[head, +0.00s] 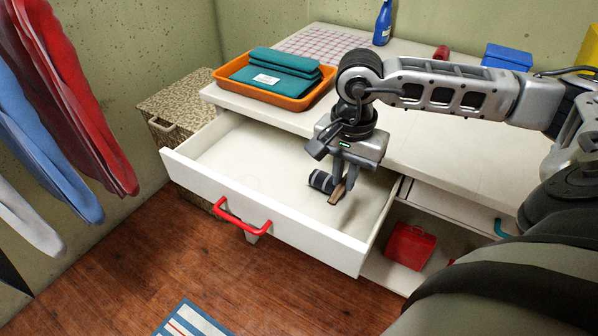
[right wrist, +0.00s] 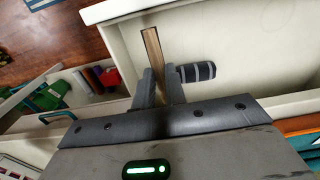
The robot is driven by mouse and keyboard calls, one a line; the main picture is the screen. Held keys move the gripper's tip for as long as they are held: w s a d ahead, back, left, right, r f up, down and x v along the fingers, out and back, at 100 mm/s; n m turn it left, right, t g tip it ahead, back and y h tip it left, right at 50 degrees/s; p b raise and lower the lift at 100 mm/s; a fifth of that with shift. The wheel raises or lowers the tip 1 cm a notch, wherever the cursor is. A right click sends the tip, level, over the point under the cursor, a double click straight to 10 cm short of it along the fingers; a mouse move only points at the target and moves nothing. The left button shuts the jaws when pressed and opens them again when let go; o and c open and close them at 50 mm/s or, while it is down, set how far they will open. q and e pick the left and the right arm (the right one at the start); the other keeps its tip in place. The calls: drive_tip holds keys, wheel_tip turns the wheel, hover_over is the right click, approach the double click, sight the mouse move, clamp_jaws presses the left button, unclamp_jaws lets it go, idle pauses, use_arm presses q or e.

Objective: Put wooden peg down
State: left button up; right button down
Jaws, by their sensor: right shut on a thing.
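A light brown wooden peg (head: 337,196) is between the fingers of my right gripper (head: 345,184), inside the open white drawer (head: 215,190). In the right wrist view the peg (right wrist: 153,55) sticks out past the fingertips of the right gripper (right wrist: 160,75), which is shut on it. I cannot tell whether the peg's lower end touches the drawer floor. A dark, light-banded roll (head: 321,181) lies on the drawer floor just left of the gripper; it also shows in the right wrist view (right wrist: 197,72). My left gripper is not in view.
The drawer front has a red handle (head: 242,217). Its left part is bare. On the white top stand an orange tray (head: 285,101) with folded teal cloth, a blue bottle (head: 382,22) and a blue box (head: 507,57). A red item (head: 408,246) sits in the open compartment right of the drawer.

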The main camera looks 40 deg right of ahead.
drive_tip(key=w+a+f, duration=0.1)
drive_tip(key=w+f, duration=0.3)
drive_tip(key=w, duration=0.4)
hover_over(293, 194)
drive_tip(key=f, duration=0.2)
drive_tip(key=s+f, duration=0.1)
drive_tip(key=f, duration=0.1)
drive_tip(key=shift+d+f, duration=0.1)
drive_tip(key=shift+f, duration=0.25)
drive_tip(key=shift+w+f, duration=0.5)
drive_tip(key=shift+f, duration=0.05)
wheel_tip(293, 194, down, 3)
drive_tip(key=shift+r, duration=0.1)
drive_tip(key=shift+f, duration=0.25)
drive_tip(key=c, duration=1.5)
unclamp_jaws()
drive_tip(key=shift+o, duration=0.2)
